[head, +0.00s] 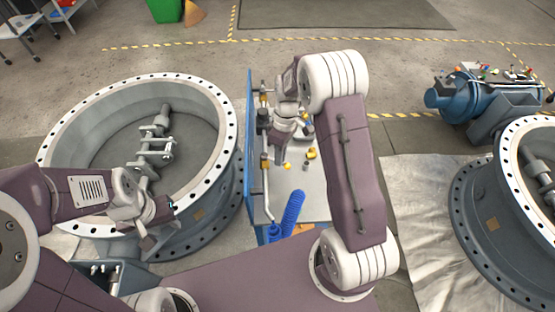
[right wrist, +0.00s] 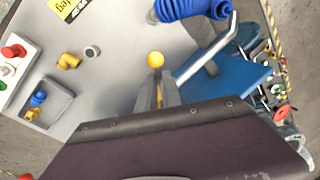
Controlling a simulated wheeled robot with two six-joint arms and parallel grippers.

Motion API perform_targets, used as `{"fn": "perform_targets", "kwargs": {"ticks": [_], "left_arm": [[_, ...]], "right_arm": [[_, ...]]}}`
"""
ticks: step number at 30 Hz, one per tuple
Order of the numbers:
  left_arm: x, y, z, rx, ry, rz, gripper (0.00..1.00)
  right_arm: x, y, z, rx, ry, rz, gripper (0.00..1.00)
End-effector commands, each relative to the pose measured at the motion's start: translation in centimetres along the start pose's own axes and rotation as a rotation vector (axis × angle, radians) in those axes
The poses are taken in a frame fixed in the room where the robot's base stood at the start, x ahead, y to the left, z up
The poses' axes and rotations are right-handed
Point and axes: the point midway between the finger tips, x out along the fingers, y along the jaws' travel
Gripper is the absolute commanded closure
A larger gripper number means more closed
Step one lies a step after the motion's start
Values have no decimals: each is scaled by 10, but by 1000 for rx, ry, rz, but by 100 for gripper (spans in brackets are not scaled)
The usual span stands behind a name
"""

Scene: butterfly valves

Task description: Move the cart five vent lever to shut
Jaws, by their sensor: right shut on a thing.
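The cart (head: 313,190) stands mid-view, with a grey top, blue side panel and pipework along its left edge. My right gripper (head: 279,148) reaches down over the pipework. In the right wrist view its fingers (right wrist: 158,90) are shut around a narrow lever with a round yellow knob (right wrist: 156,60), which looks like the vent lever. The knob sticks out past the fingertips. The gripper body hides the lever's base, and the lever's angle is unclear. My left gripper (head: 158,222) is over the near rim of the left valve ring, away from the cart; its jaw opening is unclear.
A coiled blue hose (head: 292,212) rises at the cart's near end. Small yellow fittings (right wrist: 70,61) and a grey tray (right wrist: 45,104) lie on the top. Large flanged valve bodies stand left (head: 228,130) and right (head: 470,195). A blue machine (head: 455,92) stands behind right.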

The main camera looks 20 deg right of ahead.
Motion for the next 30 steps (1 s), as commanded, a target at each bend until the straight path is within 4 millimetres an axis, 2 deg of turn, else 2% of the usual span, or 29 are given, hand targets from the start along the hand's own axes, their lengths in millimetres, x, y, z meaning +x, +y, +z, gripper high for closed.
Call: {"fn": "perform_targets", "kwargs": {"ticks": [15,30], "left_arm": [[-7,0,-1,0,0,0,64],[-9,0,-1,0,0,0,64]], "right_arm": [[-7,22,-9,-394,-74,6,100],[-8,28,-12,-525,-101,7,100]]}}
